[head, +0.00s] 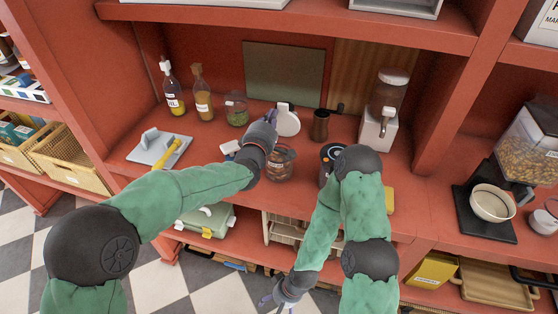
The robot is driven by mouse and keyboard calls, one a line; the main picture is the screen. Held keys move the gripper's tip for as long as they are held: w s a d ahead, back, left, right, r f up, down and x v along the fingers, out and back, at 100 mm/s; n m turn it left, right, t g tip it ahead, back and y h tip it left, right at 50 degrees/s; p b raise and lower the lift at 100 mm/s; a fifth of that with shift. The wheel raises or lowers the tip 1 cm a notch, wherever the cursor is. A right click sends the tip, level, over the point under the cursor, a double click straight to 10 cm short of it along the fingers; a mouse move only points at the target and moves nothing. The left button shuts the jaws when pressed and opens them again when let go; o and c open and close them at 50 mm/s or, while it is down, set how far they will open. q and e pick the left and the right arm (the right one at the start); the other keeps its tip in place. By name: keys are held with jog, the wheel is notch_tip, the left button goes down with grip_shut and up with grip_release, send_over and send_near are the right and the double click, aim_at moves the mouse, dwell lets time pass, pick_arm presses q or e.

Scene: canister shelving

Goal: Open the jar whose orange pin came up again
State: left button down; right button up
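A clear glass jar (281,164) with brown contents stands near the front of the red counter. A smaller jar (237,110) with green contents stands further back. A dark round-topped container (327,157) with an orange mark is partly hidden by my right arm. I cannot make out an orange pin on any jar. My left gripper (270,118) is above and behind the brown-filled jar, beside a white round object (287,120); its fingers are too small and overlapped to read. My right gripper (275,298) hangs low in front of the counter, its fingers spread and empty.
Two bottles (173,92) stand at the back left, and a grey board (160,147) with a yellow-handled tool lies at the left. A dark grinder (320,125) and a dispenser (381,112) stand at the back right. A shelf (300,20) crosses above the counter.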

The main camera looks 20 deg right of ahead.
pick_arm(q)
jog(key=shift+w+d+r, duration=0.15)
jog(key=shift+w+d, duration=0.05)
jog(key=shift+w, duration=0.05)
dwell(0.3)
jog(key=shift+x, duration=0.8)
jog(key=shift+s+a+r, duration=0.1)
jog(key=s+a+r+b, duration=0.3)
jog(key=s+a, duration=0.4)
jog(key=s, duration=0.3)
jog(key=shift+s+r+b, duration=0.2)
jog(key=shift+r+b, duration=0.15)
jog(key=shift+b, duration=0.05)
dwell(0.5)
dwell(0.4)
